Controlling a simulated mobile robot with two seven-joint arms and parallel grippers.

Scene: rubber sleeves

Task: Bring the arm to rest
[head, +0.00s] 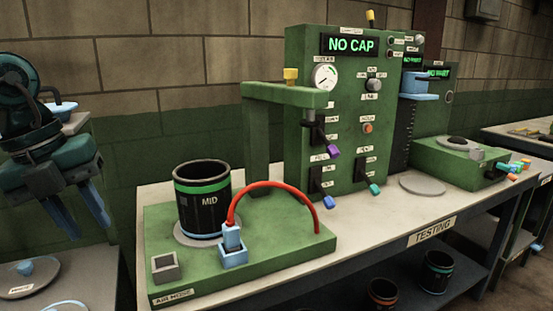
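My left gripper (78,220) hangs at the left edge, fingers pointing down. Its two grey-blue fingers are apart with nothing visible between them. It is over the side of a grey surface, clear of the testing bench. A black sleeve (205,215) with a green band and the word MID stands upright on a round grey plate on the green air-hose base (290,247). A red hose (268,184) arches from a blue connector (232,238) beside the sleeve to the base's right side. My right gripper is out of view.
The green test panel (300,120) shows NO CAP and stands behind the base. The testing bench (400,215) has clear room right of the base. Two dark sleeves sit on the lower shelf (410,275). A blue-knobbed plate (22,277) lies at the lower left.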

